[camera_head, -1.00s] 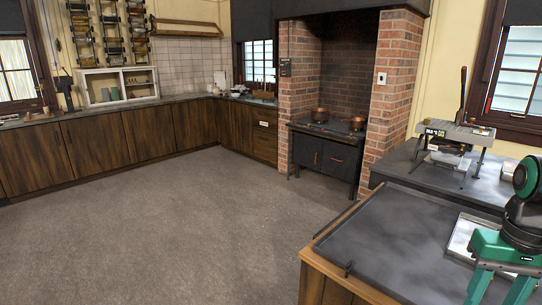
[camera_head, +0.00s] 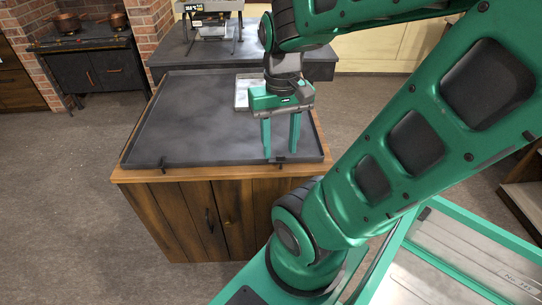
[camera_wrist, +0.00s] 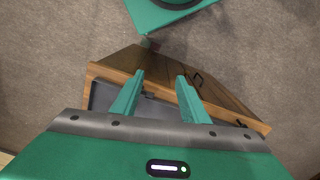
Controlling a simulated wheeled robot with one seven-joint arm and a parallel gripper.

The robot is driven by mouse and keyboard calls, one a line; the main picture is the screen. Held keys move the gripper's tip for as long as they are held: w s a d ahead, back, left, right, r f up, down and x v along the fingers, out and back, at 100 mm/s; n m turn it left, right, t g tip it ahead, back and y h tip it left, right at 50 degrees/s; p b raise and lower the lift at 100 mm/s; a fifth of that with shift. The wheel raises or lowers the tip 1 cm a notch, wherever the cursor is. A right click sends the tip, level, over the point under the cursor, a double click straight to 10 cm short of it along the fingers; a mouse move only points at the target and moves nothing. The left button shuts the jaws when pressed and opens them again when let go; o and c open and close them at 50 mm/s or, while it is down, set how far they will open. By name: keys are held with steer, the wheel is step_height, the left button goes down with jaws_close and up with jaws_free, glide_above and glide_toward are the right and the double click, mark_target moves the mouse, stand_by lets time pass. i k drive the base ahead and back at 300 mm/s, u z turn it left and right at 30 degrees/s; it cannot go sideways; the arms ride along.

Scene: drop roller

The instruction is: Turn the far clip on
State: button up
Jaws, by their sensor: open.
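A dark, shallow tray top (camera_head: 190,115) lies on a wooden cabinet. Two small black clips sit on its near edge in the head view, a left clip (camera_head: 163,166) and a right clip (camera_head: 281,161). Their on or off state is too small to tell, and I cannot tell which is the far one. My gripper (camera_head: 281,152) points down, open and empty, at the near edge by the right clip. Its fingers show apart in the wrist view (camera_wrist: 160,78), over the tray's edge. I cannot tell whether they touch the clip.
A pale metal tray (camera_head: 243,92) lies on the dark top behind my gripper. A grey bench (camera_head: 185,52) with a machine (camera_head: 212,10) stands behind. A stove (camera_head: 88,65) is at the back left. The floor (camera_head: 70,200) at left is clear.

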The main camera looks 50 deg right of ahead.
mark_target(280, 159)
steer(key=z, duration=0.8)
steer(key=k, duration=0.3)
steer(key=z, duration=0.1)
